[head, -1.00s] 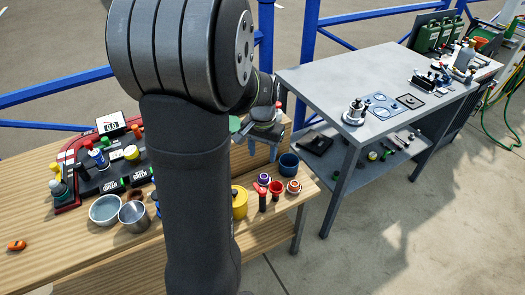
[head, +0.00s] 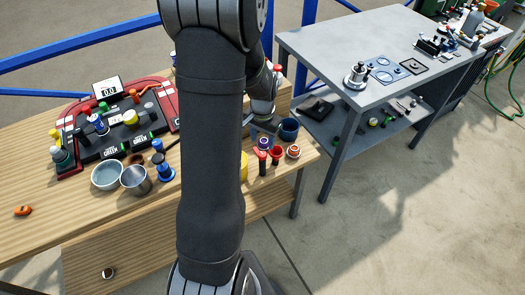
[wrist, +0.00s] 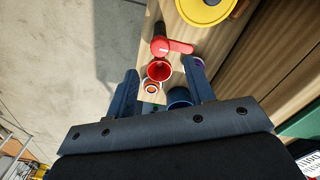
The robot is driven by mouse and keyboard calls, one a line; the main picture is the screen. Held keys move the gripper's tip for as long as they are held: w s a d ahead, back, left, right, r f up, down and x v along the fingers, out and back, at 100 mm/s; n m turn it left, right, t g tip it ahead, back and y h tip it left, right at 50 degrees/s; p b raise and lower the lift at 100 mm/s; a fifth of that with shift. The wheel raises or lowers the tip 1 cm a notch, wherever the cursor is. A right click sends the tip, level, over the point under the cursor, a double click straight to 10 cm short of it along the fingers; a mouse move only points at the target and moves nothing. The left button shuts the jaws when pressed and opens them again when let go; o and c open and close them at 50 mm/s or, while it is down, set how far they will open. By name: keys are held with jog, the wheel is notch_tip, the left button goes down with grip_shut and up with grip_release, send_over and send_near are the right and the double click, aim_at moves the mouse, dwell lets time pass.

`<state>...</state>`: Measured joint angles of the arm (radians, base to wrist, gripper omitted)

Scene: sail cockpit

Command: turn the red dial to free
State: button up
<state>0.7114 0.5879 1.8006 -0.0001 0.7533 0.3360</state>
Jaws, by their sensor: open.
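No part in view is clearly marked as a dial or with the word free. A red-topped piece (head: 260,154) with a bent lever shape stands near the right end of the wooden bench; it also shows in the wrist view (wrist: 174,46). A small red knob (head: 87,109) sits on the console (head: 88,154) at left. My gripper (head: 262,127) is over the bench's right end, partly hidden behind my arm. In the wrist view my gripper (wrist: 162,80) is open and empty, fingers apart, with the red-topped piece beyond the fingertips.
A red cup (wrist: 159,70), an orange-and-white ring (head: 293,151), a blue cup (head: 289,129) and a yellow object (wrist: 205,10) crowd around my gripper. Two bowl-like cups (head: 106,175) stand before the console. A grey table (head: 330,45) stands at right. The bench's front left is mostly clear.

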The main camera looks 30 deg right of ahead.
aim_at(263, 154)
notch_tip(263, 154, down, 7)
dwell(0.3)
